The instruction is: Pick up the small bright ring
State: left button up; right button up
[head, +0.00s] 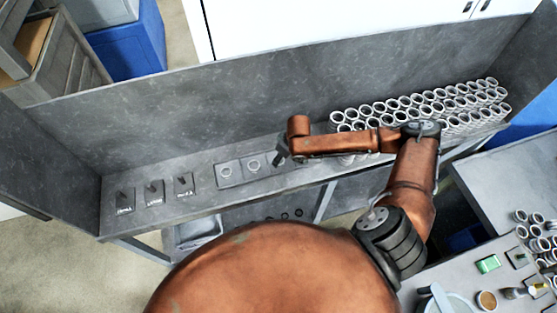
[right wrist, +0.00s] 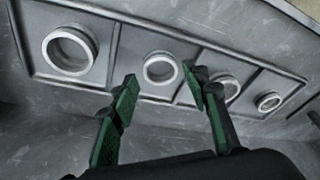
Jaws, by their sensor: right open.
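A flat grey holder with a row of compartments lies on the bench; its rim shows in the right wrist view (right wrist: 25,40). It holds a large pale ring (right wrist: 70,50) at the left, a mid-sized ring (right wrist: 160,68), another ring (right wrist: 228,88) partly behind a finger, and the smallest bright ring (right wrist: 268,102) at the right end. In the head view two rings (head: 228,171) (head: 254,165) show; my arm hides the others. My right gripper (right wrist: 160,84) is open and empty above the holder, fingers either side of the second ring in view. My left gripper is out of view.
Three dark plates with upright pegs (head: 154,191) stand left of the holder. Many metal tubes (head: 420,104) are stacked at the bench's right. A grey back wall (head: 230,105) rises behind. A side table (head: 490,165) at right carries cups and small items.

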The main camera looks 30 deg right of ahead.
jog(key=shift+x, duration=1.2)
jog(key=shift+c, duration=0.7)
jog(key=c, duration=0.8)
jog(key=shift+r, duration=0.15)
